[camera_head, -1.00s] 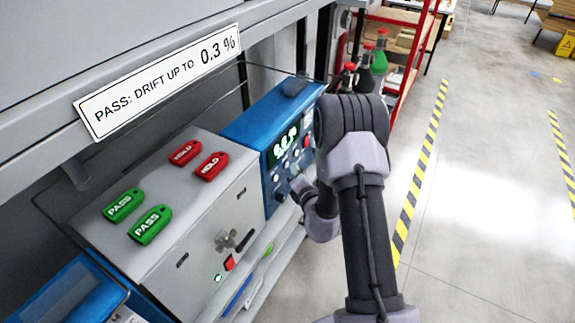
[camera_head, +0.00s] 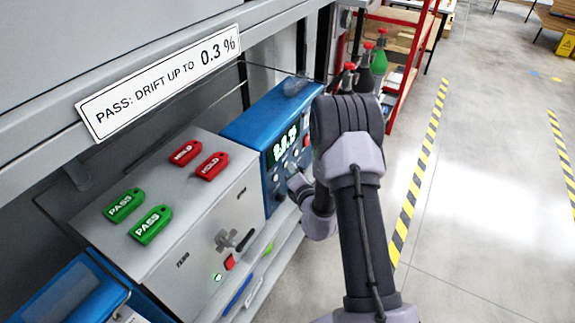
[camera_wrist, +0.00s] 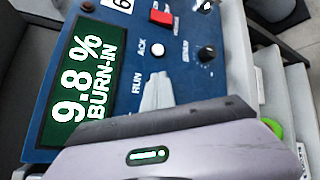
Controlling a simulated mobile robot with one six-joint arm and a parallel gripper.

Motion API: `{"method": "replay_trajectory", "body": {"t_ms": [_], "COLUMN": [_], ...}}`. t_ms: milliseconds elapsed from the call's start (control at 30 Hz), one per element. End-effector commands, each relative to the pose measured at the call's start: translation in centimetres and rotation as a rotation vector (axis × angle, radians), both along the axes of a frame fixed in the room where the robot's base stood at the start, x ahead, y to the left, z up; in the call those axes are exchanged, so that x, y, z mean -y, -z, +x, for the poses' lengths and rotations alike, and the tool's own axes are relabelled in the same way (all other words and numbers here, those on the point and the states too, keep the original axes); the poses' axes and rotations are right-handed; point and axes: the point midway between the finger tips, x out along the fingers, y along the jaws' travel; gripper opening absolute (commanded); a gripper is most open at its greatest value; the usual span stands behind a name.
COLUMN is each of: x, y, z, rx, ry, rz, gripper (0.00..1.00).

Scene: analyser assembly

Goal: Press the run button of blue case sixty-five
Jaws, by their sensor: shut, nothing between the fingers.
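The blue case (camera_head: 262,112) stands on the shelf behind the grey case, its front panel facing my arm. In the wrist view its panel (camera_wrist: 48,128) has a green display (camera_wrist: 88,78) reading "9.8 % BURN-IN". A white button (camera_wrist: 158,50) sits by the label ACK. The RUN label shows beside my fingers, and the run button itself is hidden behind them. My gripper (camera_wrist: 158,82) is shut and empty, its fingertips over the panel at RUN. I cannot tell whether they touch. In the head view my gripper (camera_head: 294,181) is at the panel's lower part.
The panel also carries a red switch (camera_wrist: 162,17), a black knob (camera_wrist: 207,54) and a partly cut-off white label starting with "6" (camera_wrist: 121,4). The grey case (camera_head: 165,210) bears green PASS and red HOLD tags. Bottles (camera_head: 379,58) stand behind; the floor right is open.

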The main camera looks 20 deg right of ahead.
Motion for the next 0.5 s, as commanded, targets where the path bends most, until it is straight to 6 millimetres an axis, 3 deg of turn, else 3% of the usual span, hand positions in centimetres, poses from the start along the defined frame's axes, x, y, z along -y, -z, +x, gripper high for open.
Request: {"method": "replay_trajectory", "body": {"t_ms": [500], "x": [1.0], "y": [0.0], "z": [-1.2], "rx": [0.0], "ry": [0.001], "rz": [-0.001], "gripper": [0.0]}}
